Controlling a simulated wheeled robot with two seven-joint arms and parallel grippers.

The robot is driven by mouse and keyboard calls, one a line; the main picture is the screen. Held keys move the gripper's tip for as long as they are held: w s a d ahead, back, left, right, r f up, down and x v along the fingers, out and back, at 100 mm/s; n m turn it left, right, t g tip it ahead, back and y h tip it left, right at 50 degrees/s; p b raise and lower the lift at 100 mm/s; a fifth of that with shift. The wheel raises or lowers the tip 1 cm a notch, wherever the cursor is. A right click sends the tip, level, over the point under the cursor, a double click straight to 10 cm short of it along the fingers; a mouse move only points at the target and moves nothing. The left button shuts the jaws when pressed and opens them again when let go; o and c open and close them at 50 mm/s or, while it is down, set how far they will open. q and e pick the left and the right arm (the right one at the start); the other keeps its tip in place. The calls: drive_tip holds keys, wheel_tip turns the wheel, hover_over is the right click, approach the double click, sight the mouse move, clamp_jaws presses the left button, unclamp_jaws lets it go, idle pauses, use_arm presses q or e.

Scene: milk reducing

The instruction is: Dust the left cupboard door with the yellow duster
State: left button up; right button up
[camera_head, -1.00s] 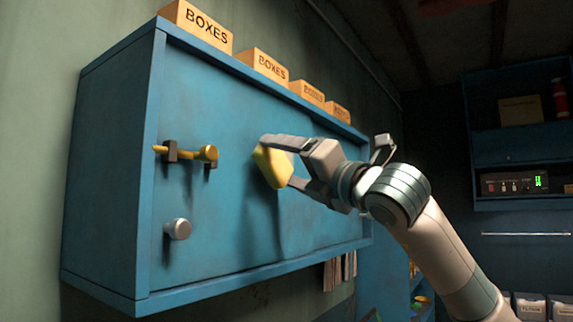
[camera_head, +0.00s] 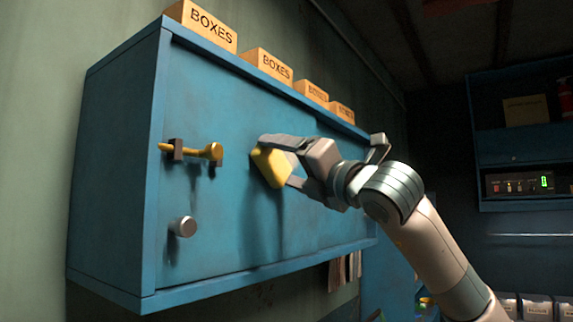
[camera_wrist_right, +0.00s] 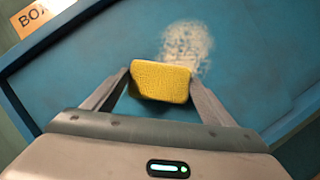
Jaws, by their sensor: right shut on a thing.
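The yellow duster (camera_head: 268,168) is a small block held between the fingers of my right gripper (camera_head: 279,163). It is at the face of the blue left cupboard door (camera_head: 215,110); I cannot tell whether it touches. In the right wrist view the duster (camera_wrist_right: 160,82) sits between both fingertips, and a pale dusty patch (camera_wrist_right: 187,47) shows on the blue door just beyond it. In the head view the gripper and duster hide part of the door. My left gripper is not in view.
A yellow latch handle (camera_head: 196,151) and a round grey knob (camera_head: 183,227) stick out at the door's left. Several boxes marked BOXES (camera_head: 267,65) stand on top of the cupboard. Shelving with a lit device (camera_head: 520,183) is at the right.

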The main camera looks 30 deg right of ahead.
sight(291, 165)
drive_tip(key=shift+w, duration=0.1)
drive_tip(key=shift+w+d+f+b, duration=0.1)
drive_tip(key=shift+w+d+b, duration=0.15)
drive_tip(key=shift+d+b, duration=0.4)
drive_tip(key=shift+w+d, duration=0.2)
drive_tip(key=shift+d, duration=0.3)
drive_tip(key=shift+w+d, duration=0.15)
drive_tip(key=shift+d, duration=0.3)
drive_tip(key=shift+w+d+b, duration=0.2)
drive_tip(key=shift+d+b, duration=0.2)
drive_tip(key=shift+w+d, duration=0.25)
drive_tip(key=shift+d, duration=0.3)
drive_tip(key=shift+w+d, duration=0.25)
drive_tip(key=shift+d, duration=0.3)
drive_tip(key=shift+d, duration=0.1)
